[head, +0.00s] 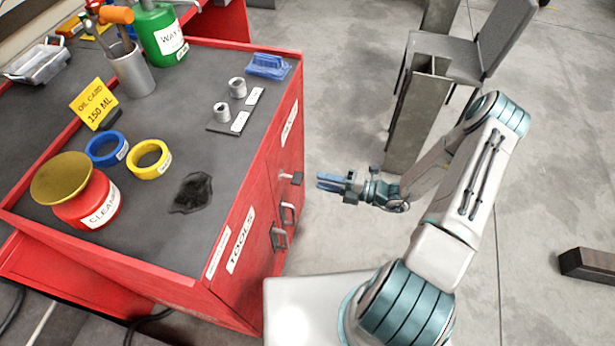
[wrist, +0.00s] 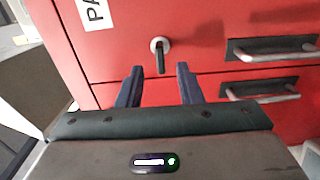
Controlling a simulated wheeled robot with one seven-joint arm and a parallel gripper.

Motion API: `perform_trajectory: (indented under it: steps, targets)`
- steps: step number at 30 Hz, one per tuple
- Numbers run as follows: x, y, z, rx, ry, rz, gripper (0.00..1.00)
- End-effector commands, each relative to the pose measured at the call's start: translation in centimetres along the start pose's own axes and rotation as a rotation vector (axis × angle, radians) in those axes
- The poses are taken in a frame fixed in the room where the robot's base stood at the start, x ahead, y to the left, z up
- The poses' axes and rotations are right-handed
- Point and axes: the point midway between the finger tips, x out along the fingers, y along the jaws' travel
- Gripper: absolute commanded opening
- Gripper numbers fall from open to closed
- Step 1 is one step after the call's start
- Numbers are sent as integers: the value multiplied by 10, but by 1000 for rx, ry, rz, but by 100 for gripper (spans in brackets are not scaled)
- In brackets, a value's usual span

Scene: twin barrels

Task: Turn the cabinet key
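The key (wrist: 162,56) sticks out of a round, light-coloured lock on the red cabinet front in the wrist view. Its dark bow hangs straight down. In the head view the key (head: 297,178) shows small and dark on the cabinet's right side. My gripper (wrist: 160,78) is open, with its two dark blue fingers apart and nothing between them. The fingers are just below the key in the wrist view, one on each side of its line. In the head view my gripper (head: 322,182) is beside the cabinet (head: 262,207), pointing at the key, with a small gap.
Drawer handles (wrist: 270,48) stick out right of the lock in the wrist view. The cabinet top holds a red tin (head: 90,200), tape rolls, a green can and metal parts. A grey post (head: 416,120) and chair (head: 450,60) stand behind my arm.

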Motion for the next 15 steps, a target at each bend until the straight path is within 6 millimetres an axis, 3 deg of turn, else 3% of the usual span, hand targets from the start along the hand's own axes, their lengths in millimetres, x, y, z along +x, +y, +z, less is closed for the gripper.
perform_trajectory:
  steps: [6,15]
  targets:
    - [-40,-1,0,0,-2,-1,33]
    - [-55,0,0,0,0,-1,33]
